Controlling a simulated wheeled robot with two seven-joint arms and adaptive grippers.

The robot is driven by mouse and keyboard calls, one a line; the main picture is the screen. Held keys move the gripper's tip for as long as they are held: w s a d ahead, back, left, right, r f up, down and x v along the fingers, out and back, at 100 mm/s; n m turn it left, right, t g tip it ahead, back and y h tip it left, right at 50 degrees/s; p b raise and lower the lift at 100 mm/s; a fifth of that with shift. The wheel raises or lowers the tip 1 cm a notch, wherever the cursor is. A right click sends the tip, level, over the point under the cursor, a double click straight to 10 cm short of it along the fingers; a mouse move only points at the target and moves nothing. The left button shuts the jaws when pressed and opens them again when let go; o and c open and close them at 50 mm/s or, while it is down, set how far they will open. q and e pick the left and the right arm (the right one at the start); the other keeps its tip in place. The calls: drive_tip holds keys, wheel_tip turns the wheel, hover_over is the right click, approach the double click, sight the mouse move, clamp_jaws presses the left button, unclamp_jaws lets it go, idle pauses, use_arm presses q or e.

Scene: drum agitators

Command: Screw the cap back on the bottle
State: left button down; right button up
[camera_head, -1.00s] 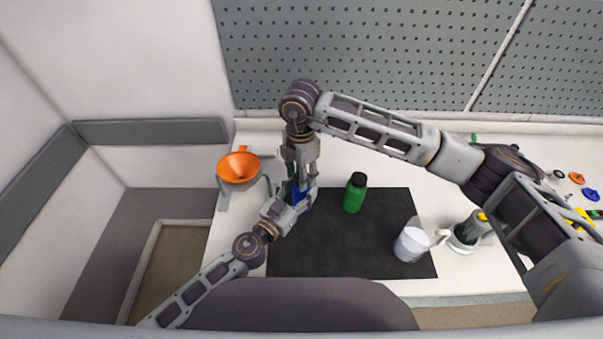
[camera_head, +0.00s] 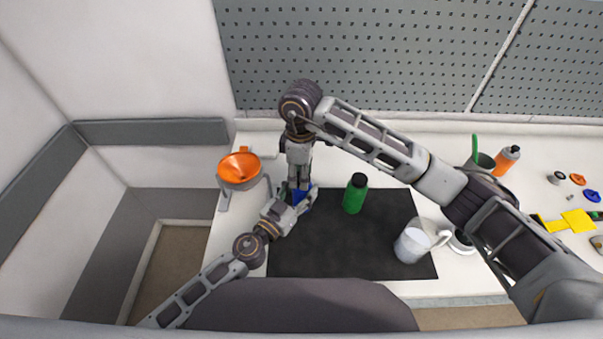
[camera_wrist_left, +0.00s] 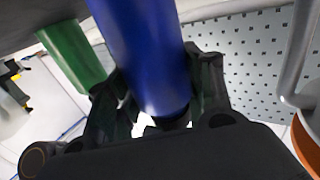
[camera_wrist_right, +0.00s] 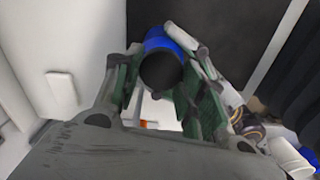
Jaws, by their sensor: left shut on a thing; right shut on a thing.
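The blue bottle (camera_head: 301,199) stands at the left end of the black mat (camera_head: 350,262), mostly hidden by my two grippers in the head view. My left gripper (camera_head: 292,205) is shut around its body; the blue body (camera_wrist_left: 145,55) fills the left wrist view between the fingers. My right gripper (camera_head: 300,183) comes from above and is shut on the black cap (camera_wrist_right: 162,71), which sits over the blue bottle (camera_wrist_right: 168,40) in the right wrist view. Whether the cap's thread is engaged cannot be seen.
A green bottle (camera_head: 355,194) with a black cap stands close by on the mat. An orange funnel (camera_head: 239,168) on a stand is at the left.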

drive_tip(key=shift+d+m, duration=0.15)
drive_tip(key=shift+m, duration=0.65)
drive_tip(key=o, duration=0.6)
drive_tip(key=shift+s, duration=0.1)
drive_tip(key=shift+o, duration=0.2)
drive_tip(key=shift+c, duration=0.2)
